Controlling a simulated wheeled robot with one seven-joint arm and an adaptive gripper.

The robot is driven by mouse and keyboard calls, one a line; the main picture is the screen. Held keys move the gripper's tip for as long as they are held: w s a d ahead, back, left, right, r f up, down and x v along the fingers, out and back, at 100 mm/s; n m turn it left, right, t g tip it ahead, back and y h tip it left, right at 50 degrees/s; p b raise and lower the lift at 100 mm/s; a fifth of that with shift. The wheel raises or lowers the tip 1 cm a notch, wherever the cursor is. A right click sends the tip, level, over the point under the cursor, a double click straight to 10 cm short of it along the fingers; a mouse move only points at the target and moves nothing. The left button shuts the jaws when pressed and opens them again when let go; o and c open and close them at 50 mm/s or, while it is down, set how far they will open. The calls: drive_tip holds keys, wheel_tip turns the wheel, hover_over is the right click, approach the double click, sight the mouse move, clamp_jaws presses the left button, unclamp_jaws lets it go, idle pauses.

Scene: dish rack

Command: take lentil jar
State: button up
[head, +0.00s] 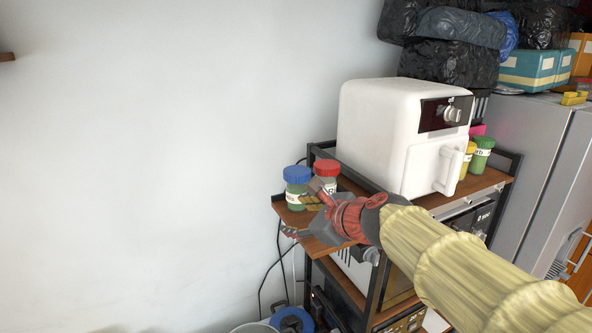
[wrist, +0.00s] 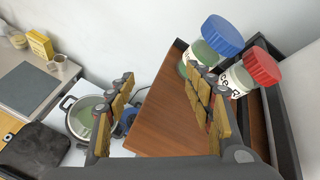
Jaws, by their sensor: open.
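A blue-lidded jar (head: 296,187) with greenish contents stands at the left end of the rack's top shelf. A red-lidded jar (head: 327,176) stands just right of it. In the wrist view the blue-lidded jar (wrist: 203,55) and the red-lidded jar (wrist: 238,79) stand beyond my right-hand finger. Their labels are only partly readable, so I cannot tell which jar holds lentils. My gripper (head: 292,216) is open and empty, in front of these jars. In the wrist view my gripper (wrist: 160,88) has its fingers wide apart over bare shelf.
A white oven-like appliance (head: 390,135) fills the middle of the wooden shelf (head: 482,186). A yellow-lidded jar (head: 466,160) and a green-lidded jar (head: 482,154) stand right of it. A pot (wrist: 88,118) sits lower left in the wrist view.

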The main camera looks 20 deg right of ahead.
sight(297, 185)
drive_tip(key=w+d+r+m, duration=0.1)
drive_tip(key=m, duration=0.1)
drive_tip(key=w+d+r+m+t, duration=0.1)
drive_tip(key=w+m, duration=0.1)
drive_tip(key=w+d+r+m+p, duration=0.1)
drive_tip(key=w+m, duration=0.1)
drive_tip(key=shift+w+d+m+h, duration=0.25)
drive_tip(key=shift+d+m+h, duration=0.15)
drive_tip(key=shift+w+d, duration=0.1)
drive_tip(key=shift+w, duration=0.15)
drive_tip(key=shift+m, duration=0.3)
drive_tip(key=x, duration=0.7)
drive_tip(key=shift+w+d+r, duration=0.1)
drive_tip(key=shift+w+r, duration=0.1)
drive_tip(key=shift+w, duration=0.25)
drive_tip(key=shift+s+t, duration=0.1)
drive_tip(key=shift+t, duration=0.2)
drive_tip(key=shift+c, duration=0.6)
drive_tip(key=shift+r, duration=0.15)
drive_tip(key=c, duration=1.2)
